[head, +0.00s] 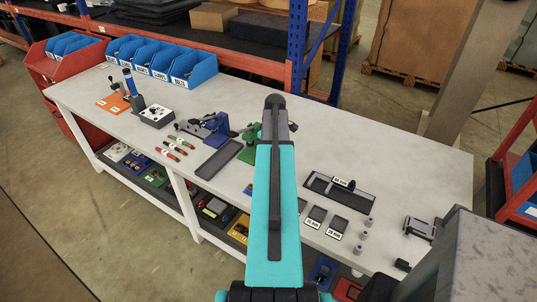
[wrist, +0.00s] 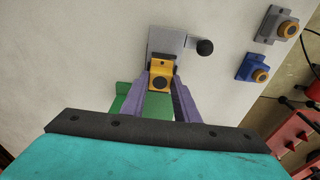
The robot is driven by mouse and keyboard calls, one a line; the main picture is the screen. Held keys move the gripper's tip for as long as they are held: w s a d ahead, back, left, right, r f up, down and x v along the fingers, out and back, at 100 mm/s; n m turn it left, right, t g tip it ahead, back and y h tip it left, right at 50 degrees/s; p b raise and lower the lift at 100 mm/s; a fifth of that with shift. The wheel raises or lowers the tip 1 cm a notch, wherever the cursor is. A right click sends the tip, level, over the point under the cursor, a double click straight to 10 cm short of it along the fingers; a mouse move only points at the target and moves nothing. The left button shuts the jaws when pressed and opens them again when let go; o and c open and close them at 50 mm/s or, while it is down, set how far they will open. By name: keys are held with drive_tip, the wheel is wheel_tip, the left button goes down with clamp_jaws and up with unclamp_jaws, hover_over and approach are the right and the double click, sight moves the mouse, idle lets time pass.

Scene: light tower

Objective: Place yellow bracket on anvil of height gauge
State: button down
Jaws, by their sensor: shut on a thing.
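The yellow bracket (wrist: 161,82) shows in the wrist view, a small block with a dark round hole in its face. My gripper (wrist: 161,76) is shut on it, one finger on each side. Just beyond the bracket is a grey metal block (wrist: 165,42) with a black ball knob, and a green base (wrist: 128,97) lies below and to the left. These look like parts of the height gauge. I cannot tell whether the bracket touches the grey block. In the head view a green fixture (head: 249,137) shows beside my arm, which hides the gripper and bracket.
A blue fixture (head: 212,126) and a dark tray (head: 220,158) stand left of my arm in the head view. Grey (wrist: 280,24) and blue (wrist: 253,68) blocks with orange rings lie right in the wrist view. Blue bins (head: 160,60) line the back of the white bench (head: 400,140).

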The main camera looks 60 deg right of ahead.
drive_tip(key=shift+r, duration=0.15)
drive_tip(key=shift+r+b, duration=0.9)
drive_tip(key=shift+r, duration=0.45)
drive_tip(key=shift+s+a+r, duration=0.15)
drive_tip(key=shift+a, duration=0.1)
drive_tip(key=s+a+r+b, duration=0.1)
drive_tip(key=s+a+b, duration=0.5)
drive_tip(key=s+a, duration=0.3)
drive_tip(key=shift+a+r+b, duration=0.3)
drive_tip(key=shift+a+b, duration=0.05)
drive_tip(key=shift+a, duration=1.4)
